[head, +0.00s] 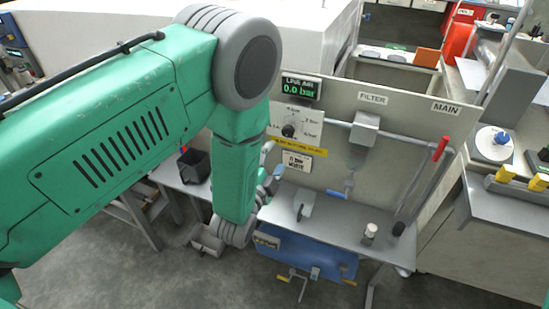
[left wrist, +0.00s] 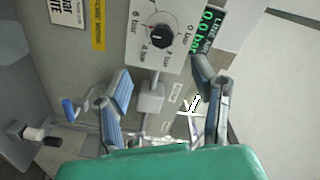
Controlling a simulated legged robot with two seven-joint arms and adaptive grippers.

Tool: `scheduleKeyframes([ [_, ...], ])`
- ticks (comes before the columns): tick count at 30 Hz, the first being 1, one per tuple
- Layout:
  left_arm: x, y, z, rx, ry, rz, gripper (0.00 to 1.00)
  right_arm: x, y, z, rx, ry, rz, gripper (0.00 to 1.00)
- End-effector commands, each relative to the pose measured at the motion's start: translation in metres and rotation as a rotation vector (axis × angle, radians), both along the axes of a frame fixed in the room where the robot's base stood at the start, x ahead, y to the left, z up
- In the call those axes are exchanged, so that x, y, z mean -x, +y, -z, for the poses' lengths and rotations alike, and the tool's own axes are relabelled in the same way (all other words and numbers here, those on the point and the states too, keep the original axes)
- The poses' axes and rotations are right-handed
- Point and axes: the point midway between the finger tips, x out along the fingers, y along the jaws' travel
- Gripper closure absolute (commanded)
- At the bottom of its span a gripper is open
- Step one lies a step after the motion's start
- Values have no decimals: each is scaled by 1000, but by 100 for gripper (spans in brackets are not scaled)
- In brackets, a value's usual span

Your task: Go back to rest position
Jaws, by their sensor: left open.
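My left arm crosses the head view from the left, and its forearm hangs down in front of the panel (head: 400,110). My left gripper (head: 272,168) is partly hidden behind that forearm. In the left wrist view my left gripper (left wrist: 163,90) has its two blue-grey fingers spread wide, with nothing held between them. The fingers point toward the panel with the black dial knob (head: 289,130), which also shows in the left wrist view (left wrist: 161,37). The knob stands apart from the fingertips. My right gripper is not in view.
A display (head: 299,87) on the panel reads 0.0 bar. A grey filter block (head: 365,128) and pipes are on the panel. A red-handled lever (head: 440,149) is at its right. A grey shelf (head: 335,238) below carries small fittings. A black bin (head: 193,165) stands left of the forearm.

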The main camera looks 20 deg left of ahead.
Motion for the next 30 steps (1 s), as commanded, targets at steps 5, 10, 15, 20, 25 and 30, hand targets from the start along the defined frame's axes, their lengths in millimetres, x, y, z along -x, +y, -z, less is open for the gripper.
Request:
scheduleKeyframes([
  [5,0,0,0,0,0,0,47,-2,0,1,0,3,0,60],
  [10,0,0,0,0,0,0,47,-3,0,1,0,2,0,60],
  [15,10,9,21,49,86,-11,47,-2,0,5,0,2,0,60],
  [20,60,37,94,248,412,-91,47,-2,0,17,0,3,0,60],
  [25,163,67,170,517,837,-308,47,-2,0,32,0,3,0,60],
  [30,270,81,203,712,1162,-585,47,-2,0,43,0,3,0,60],
])
